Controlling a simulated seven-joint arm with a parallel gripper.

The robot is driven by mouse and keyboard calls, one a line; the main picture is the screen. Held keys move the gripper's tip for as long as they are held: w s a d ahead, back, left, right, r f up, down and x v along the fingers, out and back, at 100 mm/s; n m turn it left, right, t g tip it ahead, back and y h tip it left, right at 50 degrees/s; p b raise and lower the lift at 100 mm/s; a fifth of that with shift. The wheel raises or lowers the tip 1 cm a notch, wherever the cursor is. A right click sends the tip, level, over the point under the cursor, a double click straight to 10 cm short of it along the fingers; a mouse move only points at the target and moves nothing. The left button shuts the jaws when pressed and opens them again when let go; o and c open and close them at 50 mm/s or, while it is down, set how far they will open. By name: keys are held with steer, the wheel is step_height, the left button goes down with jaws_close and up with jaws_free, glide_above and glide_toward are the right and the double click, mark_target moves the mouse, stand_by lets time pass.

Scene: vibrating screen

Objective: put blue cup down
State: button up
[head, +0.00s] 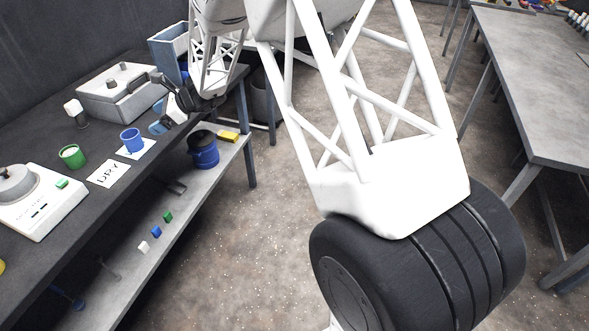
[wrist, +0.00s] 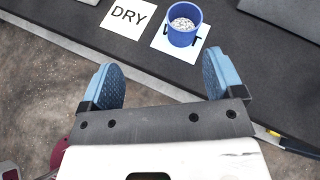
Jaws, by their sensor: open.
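The blue cup (head: 131,140) stands upright on a white card on the dark table. In the wrist view the blue cup (wrist: 184,25) holds pale grainy material, and its card (wrist: 162,43) shows letters partly hidden by the cup, ending in T. My gripper (wrist: 160,85) is open, with its two blue pads apart and nothing between them. The cup is beyond the fingertips, clear of both pads. In the head view my gripper (head: 168,112) is just right of the cup, over the table edge.
A card marked DRY (head: 108,174) lies beside the cup's card. A green cup (head: 72,156), a scale (head: 40,203) and a grey box (head: 120,92) stand on the table. A shelf (head: 190,172) below holds a dark blue container (head: 203,149) and small blocks.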

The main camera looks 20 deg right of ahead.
steer(key=s+d+r+n+g+h, duration=0.1)
steer(key=s+d+r+n+h, duration=0.2)
steer(key=s, duration=0.5)
steer(key=s+d+r+n+g, duration=0.1)
steer(key=s+d+r+n, duration=0.3)
steer(key=s, duration=0.4)
steer(key=s+d+r+n+g+h, duration=0.1)
steer(key=s+r+n+h, duration=0.15)
steer(key=s+r, duration=0.45)
steer(key=s+d+n+h, duration=0.3)
steer(key=s+d+n, duration=0.2)
steer(key=s, duration=0.9)
steer(key=s+d+n+t+h, duration=0.1)
steer(key=s+d+n+h, duration=0.3)
steer(key=s+d, duration=0.4)
steer(key=s+n, duration=0.1)
steer(key=s, duration=0.4)
steer(key=shift+s+d, duration=0.3)
steer(key=shift+s, duration=0.1)
